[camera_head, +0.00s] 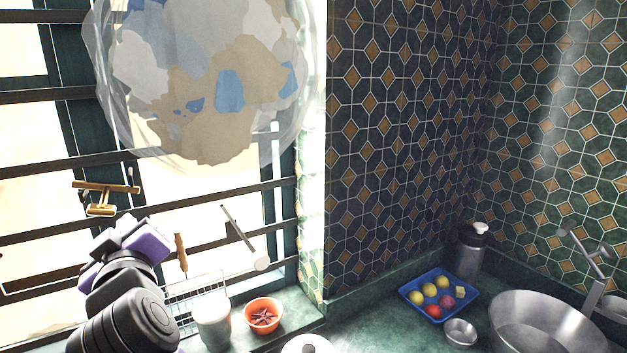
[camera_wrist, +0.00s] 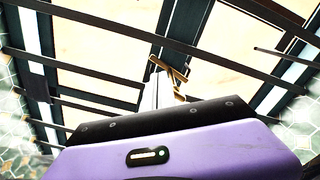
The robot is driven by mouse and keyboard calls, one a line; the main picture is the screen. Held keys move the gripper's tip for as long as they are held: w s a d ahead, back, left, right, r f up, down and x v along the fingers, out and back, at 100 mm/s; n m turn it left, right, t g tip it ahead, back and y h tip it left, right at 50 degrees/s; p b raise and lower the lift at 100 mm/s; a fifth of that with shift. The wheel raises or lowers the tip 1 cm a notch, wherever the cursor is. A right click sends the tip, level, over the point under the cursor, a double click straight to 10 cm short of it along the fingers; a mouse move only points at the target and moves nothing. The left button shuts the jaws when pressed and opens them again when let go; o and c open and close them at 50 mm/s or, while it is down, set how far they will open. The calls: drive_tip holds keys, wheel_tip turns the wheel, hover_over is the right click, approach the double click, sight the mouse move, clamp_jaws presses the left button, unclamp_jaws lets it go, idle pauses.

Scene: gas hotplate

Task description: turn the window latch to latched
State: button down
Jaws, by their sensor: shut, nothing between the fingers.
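The brass window latch (camera_head: 104,188) is on the window frame behind the dark bars, at the left in the head view. Its long bar lies roughly level, with a shorter brass part below it. In the wrist view the latch (camera_wrist: 180,72) is just above and right of centre, beyond the fingertips. My gripper (camera_wrist: 156,88) is shut and empty, its pale fingers pointing up toward the latch. In the head view my purple and black gripper (camera_head: 138,240) is just below the latch, and its fingertips are hard to make out. I cannot tell whether they touch the latch.
Dark horizontal bars (camera_head: 215,193) cross the window. A translucent bag (camera_head: 205,85) hangs at the top. On the sill are a wire rack (camera_head: 196,290), a pale cup (camera_head: 212,325) and an orange bowl (camera_head: 263,315). A blue tray (camera_head: 438,294) lies on the counter at right.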

drive_tip(key=shift+p+v, duration=0.75)
drive_tip(key=shift+v, duration=1.95)
